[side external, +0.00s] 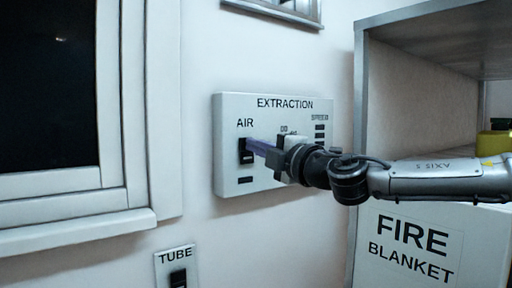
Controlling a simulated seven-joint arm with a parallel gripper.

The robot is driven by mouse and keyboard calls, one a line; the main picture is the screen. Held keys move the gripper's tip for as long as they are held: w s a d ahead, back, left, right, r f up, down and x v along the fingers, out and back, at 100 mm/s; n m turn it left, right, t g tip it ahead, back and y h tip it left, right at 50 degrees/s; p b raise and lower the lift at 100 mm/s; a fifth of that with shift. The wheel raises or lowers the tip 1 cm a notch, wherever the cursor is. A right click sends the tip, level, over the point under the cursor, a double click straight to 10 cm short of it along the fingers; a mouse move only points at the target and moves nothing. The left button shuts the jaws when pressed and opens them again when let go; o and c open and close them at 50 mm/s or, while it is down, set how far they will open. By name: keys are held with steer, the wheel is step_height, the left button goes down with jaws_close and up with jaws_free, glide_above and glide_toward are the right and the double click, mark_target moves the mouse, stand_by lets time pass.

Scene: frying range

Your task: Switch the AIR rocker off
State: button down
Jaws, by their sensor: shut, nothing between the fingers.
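The EXTRACTION panel (228,180) is a white box on the wall. The black AIR rocker (246,156) sits at its left, under the word AIR. The gripper body hides the middle of the panel, and which way the rocker is tipped is hard to tell.
A TUBE switch plate (160,268) is on the wall below. A white-framed window (115,110) is at the left. A metal shelf unit (360,110) stands at the right, with a FIRE BLANKET box (470,235) below my arm. A yellow object (494,143) sits on the shelf.

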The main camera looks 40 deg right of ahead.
steer(key=s+r, duration=0.1)
steer(key=s, duration=1.2)
steer(key=shift+s+r, duration=0.3)
steer(key=shift+r, duration=0.1)
steer(key=s+d+f+m+g+h, duration=0.2)
steer(key=s+d+f+m+g, duration=0.25)
steer(key=d+f, duration=0.4)
steer(key=s+d+f+m+g+h, duration=0.2)
steer(key=s+d+f+m+g, duration=0.15)
steer(key=d+f+m, duration=0.5)
steer(key=s+a+f+m+g+y, duration=0.2)
steer(key=s+f+g, duration=0.1)
steer(key=s+f, duration=0.3)
steer(key=s+a+f+m+g+y, duration=0.2)
steer(key=s+f+m, duration=0.1)
steer(key=s+f, duration=0.4)
step_height(320, 180, down, 4)
steer(key=shift+s+a+r+g, duration=0.1)
steer(key=shift+s+a+g, duration=0.1)
steer(key=shift+g, duration=0.2)
steer(key=c, duration=1.5)
jaws_free()
steer(key=shift+c, duration=0.2)
